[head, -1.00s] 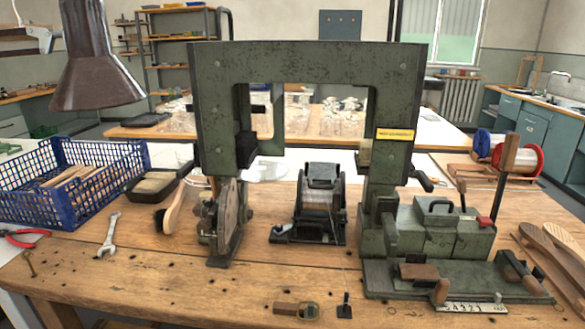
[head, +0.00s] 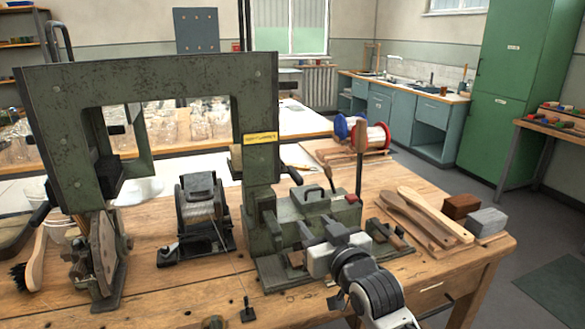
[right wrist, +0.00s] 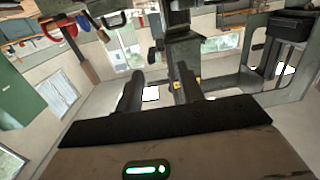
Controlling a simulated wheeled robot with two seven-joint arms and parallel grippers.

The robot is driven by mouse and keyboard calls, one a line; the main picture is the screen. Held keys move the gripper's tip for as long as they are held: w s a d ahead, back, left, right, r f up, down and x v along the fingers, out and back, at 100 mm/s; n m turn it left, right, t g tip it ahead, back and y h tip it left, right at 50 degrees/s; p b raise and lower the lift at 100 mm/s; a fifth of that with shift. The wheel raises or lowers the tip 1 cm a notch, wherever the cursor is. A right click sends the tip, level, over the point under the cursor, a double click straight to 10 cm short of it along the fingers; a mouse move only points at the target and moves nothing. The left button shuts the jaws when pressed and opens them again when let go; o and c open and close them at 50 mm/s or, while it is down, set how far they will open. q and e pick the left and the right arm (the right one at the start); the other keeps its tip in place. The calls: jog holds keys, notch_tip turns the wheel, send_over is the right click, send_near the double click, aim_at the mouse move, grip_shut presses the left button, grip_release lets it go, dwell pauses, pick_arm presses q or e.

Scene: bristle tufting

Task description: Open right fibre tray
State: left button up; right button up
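The green tufting machine (head: 150,75) stands on the wooden bench. At its right foot are green metal boxes (head: 318,208), one with a black handle on its lid. I take these as the fibre trays, but cannot tell for sure which is the right one. The lids look shut. My right gripper (head: 322,231) comes in from the lower right and is in front of the boxes, hiding part of their front. Its two fingers stand apart in the right wrist view (right wrist: 160,88), with nothing between them. I cannot tell whether it touches anything. My left gripper is not in view.
A lever with a wooden grip (head: 360,140) rises behind the boxes. Wooden brush handles (head: 425,215), a brown block (head: 460,206) and a grey block (head: 487,221) lie to the right. A fibre spool unit (head: 203,212) stands left of the boxes. The bench's front right is clear.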

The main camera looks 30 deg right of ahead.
aim_at(297, 174)
jog(key=shift+m+t+h, duration=0.4)
jog(key=r+x, duration=0.1)
jog(key=x, duration=0.4)
jog(key=d+r+p+x, duration=0.1)
jog(key=x, duration=0.5)
jog(key=d+r+x, duration=0.1)
jog(key=x, duration=0.5)
jog(key=shift+s+r, duration=0.1)
jog(key=shift+s, duration=0.2)
grip_shut()
